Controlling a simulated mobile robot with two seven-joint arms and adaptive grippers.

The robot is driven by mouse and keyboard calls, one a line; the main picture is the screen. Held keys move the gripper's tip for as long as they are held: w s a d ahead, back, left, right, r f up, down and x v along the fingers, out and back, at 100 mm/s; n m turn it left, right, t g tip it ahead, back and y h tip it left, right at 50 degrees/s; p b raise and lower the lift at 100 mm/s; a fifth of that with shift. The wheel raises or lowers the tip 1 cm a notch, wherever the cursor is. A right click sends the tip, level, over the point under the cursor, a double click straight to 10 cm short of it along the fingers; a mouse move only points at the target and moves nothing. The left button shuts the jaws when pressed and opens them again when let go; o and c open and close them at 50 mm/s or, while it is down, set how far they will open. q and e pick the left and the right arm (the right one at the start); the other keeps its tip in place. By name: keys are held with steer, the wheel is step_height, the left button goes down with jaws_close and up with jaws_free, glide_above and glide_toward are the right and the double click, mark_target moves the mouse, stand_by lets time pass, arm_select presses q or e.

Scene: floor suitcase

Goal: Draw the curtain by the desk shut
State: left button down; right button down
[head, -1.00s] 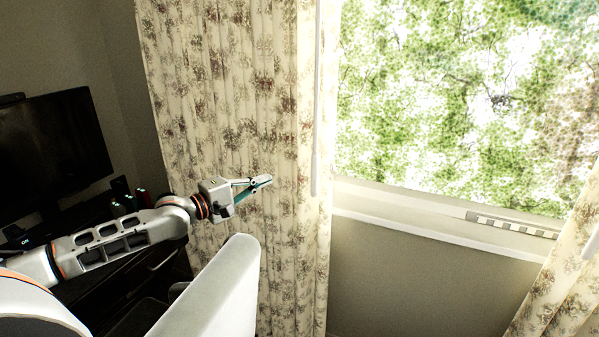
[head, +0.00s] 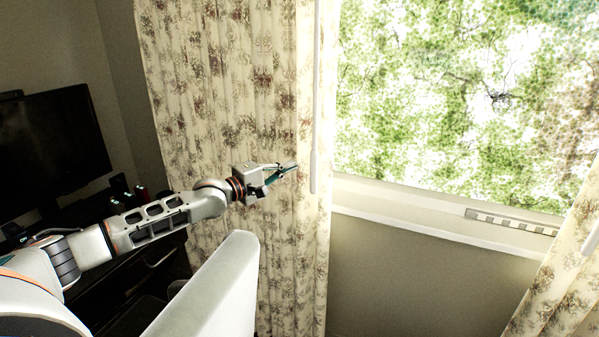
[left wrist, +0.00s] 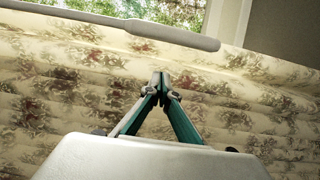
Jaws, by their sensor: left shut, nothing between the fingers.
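The floral curtain (head: 230,90) by the desk hangs bunched in folds at the left side of the window in the head view. A pale pull rod (head: 315,150) hangs along its right edge; it also shows across the top of the left wrist view (left wrist: 120,23). My left gripper (head: 294,167) is in front of the curtain, a little left of the rod's lower end. Its fingers (left wrist: 160,80) are shut with nothing between them, and the rod lies beyond the fingertips, apart from them. Whether the fingers touch the cloth I cannot tell. My right gripper is not seen.
The window (head: 450,100) is uncovered between this curtain and a second curtain (head: 565,280) at the right. A sill (head: 430,228) runs below it. A white chair back (head: 215,285) stands under my left arm. A monitor (head: 50,140) and dark desk (head: 150,265) are at the left.

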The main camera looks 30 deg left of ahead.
arm_select(q)
steer(key=d, duration=0.2)
steer(key=d+p, duration=0.1)
steer(key=d, duration=0.1)
steer(key=shift+s, duration=0.25)
stand_by(0.3)
